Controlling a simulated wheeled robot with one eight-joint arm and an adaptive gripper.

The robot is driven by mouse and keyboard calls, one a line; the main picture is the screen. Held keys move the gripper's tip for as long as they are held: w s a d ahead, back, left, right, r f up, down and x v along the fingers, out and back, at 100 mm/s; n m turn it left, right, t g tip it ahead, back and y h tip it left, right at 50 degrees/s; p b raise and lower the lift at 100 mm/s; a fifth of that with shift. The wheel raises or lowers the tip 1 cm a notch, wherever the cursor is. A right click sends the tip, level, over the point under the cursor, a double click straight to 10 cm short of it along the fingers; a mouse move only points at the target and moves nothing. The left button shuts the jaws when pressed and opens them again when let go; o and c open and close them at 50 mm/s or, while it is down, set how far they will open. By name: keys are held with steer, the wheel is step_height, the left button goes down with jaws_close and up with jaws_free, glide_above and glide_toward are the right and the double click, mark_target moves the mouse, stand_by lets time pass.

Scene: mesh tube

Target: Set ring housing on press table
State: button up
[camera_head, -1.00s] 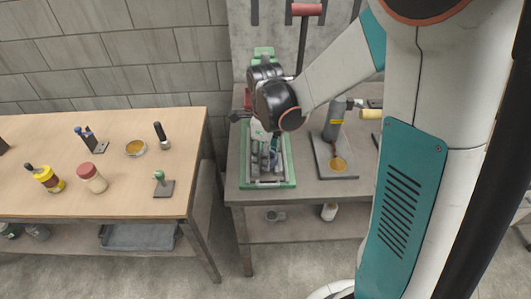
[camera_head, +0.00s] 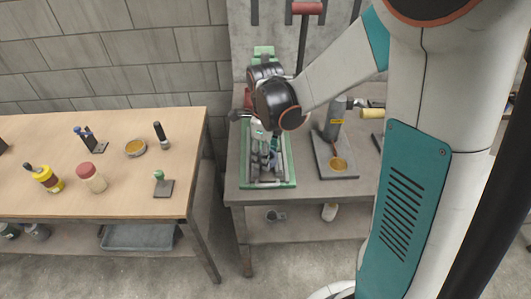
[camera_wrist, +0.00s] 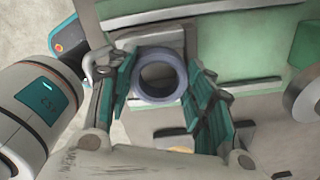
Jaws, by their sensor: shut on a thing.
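The ring housing (camera_wrist: 158,96) is a thick blue-grey ring, seen in the wrist view between my fingers. My gripper (camera_wrist: 160,85) is shut on it, with teal-padded fingers at its left and right sides. In the head view my gripper (camera_head: 265,158) points down over the press table, a green-framed bed (camera_head: 290,172) on the grey bench. There the ring is mostly hidden by the fingers. In the wrist view a light grey plate (camera_wrist: 140,40) lies behind the ring. I cannot tell whether the ring touches it.
A red-handled lever (camera_head: 306,9) rises behind. The wooden table (camera_head: 75,190) at left holds several small items.

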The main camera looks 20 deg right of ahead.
steer(key=o, duration=1.4)
steer(key=shift+c, duration=0.2)
step_height(320, 180, up, 12)
steer(key=s+r+n+t, duration=0.1)
steer(key=s+n+t, duration=0.2)
steer(key=s+n, duration=0.4)
steer(key=s+r+n+t, duration=0.2)
steer(key=s+n, duration=0.6)
steer(key=n, duration=1.1)
steer(key=shift+d+t, duration=0.15)
steer(key=shift+t, duration=0.95)
steer(key=shift+s, duration=0.1)
